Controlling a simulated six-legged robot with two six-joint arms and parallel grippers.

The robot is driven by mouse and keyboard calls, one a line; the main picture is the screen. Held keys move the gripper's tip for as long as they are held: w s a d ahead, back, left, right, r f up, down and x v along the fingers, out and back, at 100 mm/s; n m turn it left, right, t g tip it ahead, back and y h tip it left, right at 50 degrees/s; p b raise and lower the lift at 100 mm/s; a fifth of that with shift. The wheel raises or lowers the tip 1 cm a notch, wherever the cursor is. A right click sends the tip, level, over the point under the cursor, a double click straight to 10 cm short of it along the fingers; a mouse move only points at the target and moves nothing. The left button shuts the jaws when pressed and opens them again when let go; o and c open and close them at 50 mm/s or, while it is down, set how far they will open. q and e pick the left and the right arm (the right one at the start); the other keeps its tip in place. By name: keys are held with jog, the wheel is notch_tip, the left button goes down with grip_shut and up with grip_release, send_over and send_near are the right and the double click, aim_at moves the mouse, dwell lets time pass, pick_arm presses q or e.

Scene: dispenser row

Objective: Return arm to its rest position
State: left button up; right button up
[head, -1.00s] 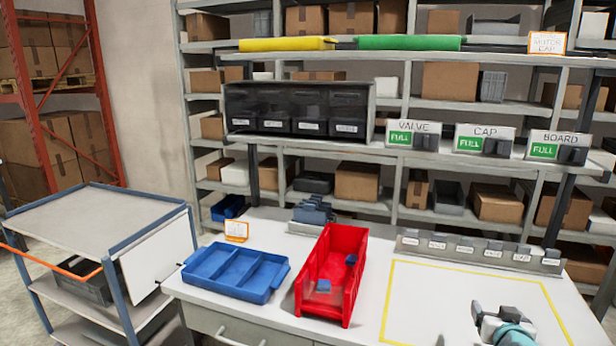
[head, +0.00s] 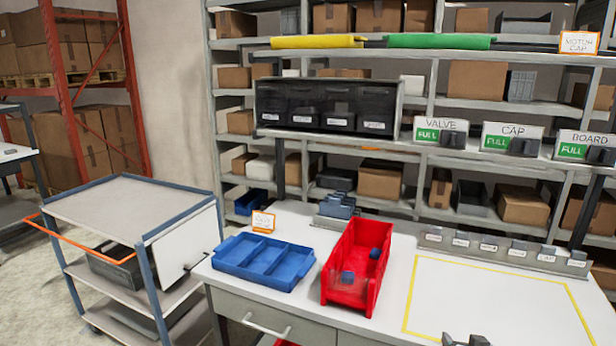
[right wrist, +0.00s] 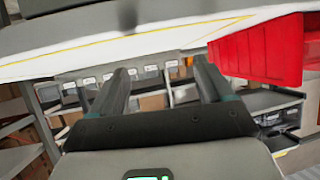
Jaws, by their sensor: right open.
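My right gripper (head: 466,341) shows only at its tips at the bottom edge of the head view, in front of the yellow-outlined area of the table. In the right wrist view its two dark fingers (right wrist: 162,88) stand apart with nothing between them. The white table (head: 400,262) lies behind it. A red bin (head: 335,292) with small blue pieces in it stands left of the gripper, and also shows at the upper right of the right wrist view (right wrist: 262,52). My left gripper is not in view.
A row of small labelled holders (head: 500,250) lines the table's back edge. Dispensers marked VALVE, CAP and BOARD (head: 510,138) stand on the shelf above. A grey cart (head: 130,215) stands at the left.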

jog(key=s+a+f+n+g+y, duration=0.1)
jog(key=s+a+f+g+y, duration=0.2)
jog(key=s+a+f, duration=0.5)
jog(key=s+a+f+n+g+y, duration=0.1)
jog(key=s+a+f+g+y, duration=0.2)
jog(key=a+f, duration=0.75)
jog(key=s+a+f+g, duration=0.1)
jog(key=s+a+g, duration=0.1)
jog(key=s, duration=0.4)
jog(key=s+a+f+g+y, duration=0.1)
jog(key=s+a+g, duration=0.1)
jog(key=s+a, duration=0.2)
jog(key=s+a+f+g, duration=0.1)
jog(key=s+a+f, duration=0.1)
jog(key=s, duration=0.8)
jog(key=shift+s+a+g, duration=0.15)
jog(key=shift+a+g, duration=0.25)
jog(key=shift+a, duration=0.25)
